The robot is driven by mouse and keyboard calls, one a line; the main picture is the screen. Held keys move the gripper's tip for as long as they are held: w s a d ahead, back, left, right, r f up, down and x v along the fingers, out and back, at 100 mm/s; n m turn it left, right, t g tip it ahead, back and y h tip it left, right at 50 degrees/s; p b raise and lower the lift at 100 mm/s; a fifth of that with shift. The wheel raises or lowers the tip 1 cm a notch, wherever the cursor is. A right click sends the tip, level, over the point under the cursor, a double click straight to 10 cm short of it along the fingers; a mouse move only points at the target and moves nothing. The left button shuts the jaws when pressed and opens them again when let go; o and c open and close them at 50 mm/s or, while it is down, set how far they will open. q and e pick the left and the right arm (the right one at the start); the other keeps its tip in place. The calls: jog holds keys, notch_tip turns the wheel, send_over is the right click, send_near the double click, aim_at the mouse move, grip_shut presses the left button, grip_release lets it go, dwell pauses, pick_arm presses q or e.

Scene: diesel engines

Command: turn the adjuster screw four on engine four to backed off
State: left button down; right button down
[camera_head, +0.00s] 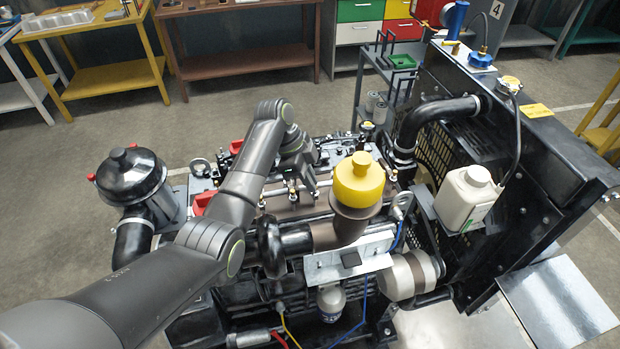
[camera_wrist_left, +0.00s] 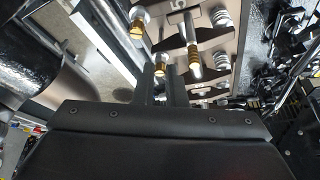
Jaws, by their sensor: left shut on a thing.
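The black engine (camera_head: 300,240) fills the middle of the head view, with its top open. My left gripper (camera_head: 309,190) reaches down onto the engine's top from the far side of my arm. In the left wrist view the gripper (camera_wrist_left: 163,80) has its fingers close together at a small brass-coloured screw (camera_wrist_left: 160,62), and it is shut on it. Most of that screw is hidden by the fingers. Other brass-ended screws (camera_wrist_left: 137,22) and bright springs (camera_wrist_left: 221,18) sit beside it. I cannot read a number on any screw. My right gripper is not in view.
A yellow-capped intake (camera_head: 359,180) stands right of the gripper. A black air cleaner (camera_head: 130,176) is at the left, and the radiator (camera_head: 540,150) with a white bottle (camera_head: 466,198) is at the right. A sign marked 4 (camera_head: 497,9) shows at the back.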

pick_arm(q)
jog(key=shift+s+d+n, duration=0.1)
jog(key=shift+n, duration=0.3)
jog(key=shift+s+d+n+t+y, duration=0.2)
jog(key=shift+n+t, duration=0.55)
jog(key=shift+n, duration=1.15)
jog(key=shift+s+a+n+t+y, duration=0.15)
jog(key=shift+n+t+y, duration=0.4)
jog(key=shift+n, duration=1.35)
jog(key=shift+s+d+n+t+y, duration=0.15)
jog(key=shift+n+t, duration=0.75)
jog(key=shift+n, duration=1)
jog(key=shift+r, duration=0.1)
jog(key=c, duration=1.8)
grip_release()
jog(key=o, duration=0.3)
jog(key=shift+w+d, duration=0.1)
